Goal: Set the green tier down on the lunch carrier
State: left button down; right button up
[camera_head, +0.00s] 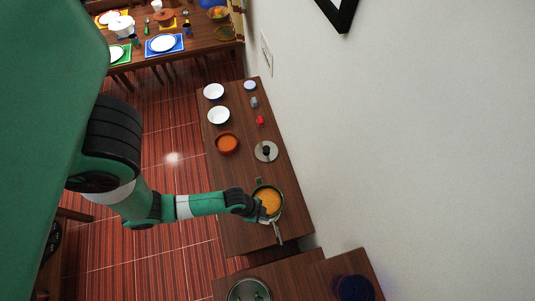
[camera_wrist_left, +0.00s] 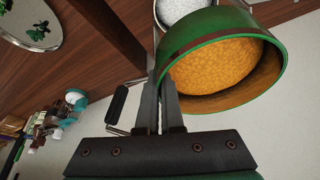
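The green tier (camera_head: 281,201), a round green vessel with orange food inside, is at the near part of the wooden counter. In the left wrist view the tier (camera_wrist_left: 276,66) fills the upper right and looks tilted. My left gripper (camera_head: 258,207) is at its left side. Its fingers (camera_wrist_left: 160,75) are close together and appear shut on the tier's wall. A silver container (camera_wrist_left: 178,10) shows behind the tier, perhaps part of the lunch carrier. A metal piece (camera_head: 277,233) and a black-gripped wire handle (camera_wrist_left: 117,103) show nearby. Contact between tier and carrier is hidden. My right gripper is not in view.
A grey lid (camera_head: 265,151) with a dark knob, an orange-red bowl (camera_head: 227,143), white bowls (camera_head: 218,115) and a small red item (camera_head: 260,120) are farther along the counter. The wall (camera_head: 400,120) bounds its right side. A sink bowl (camera_head: 248,291) is at the bottom.

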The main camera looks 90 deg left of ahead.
pick_arm(q)
jog(key=shift+f, duration=2.4)
jog(key=shift+f+b, duration=3.7)
jog(key=shift+f, duration=0.55)
jog(key=shift+f+b, duration=0.45)
jog(key=shift+f, duration=0.05)
jog(key=c, duration=1)
grip_release()
jog(key=p+v, duration=0.3)
jog(key=v, duration=0.8)
jog(key=shift+r, duration=0.3)
jog(key=shift+a, duration=0.15)
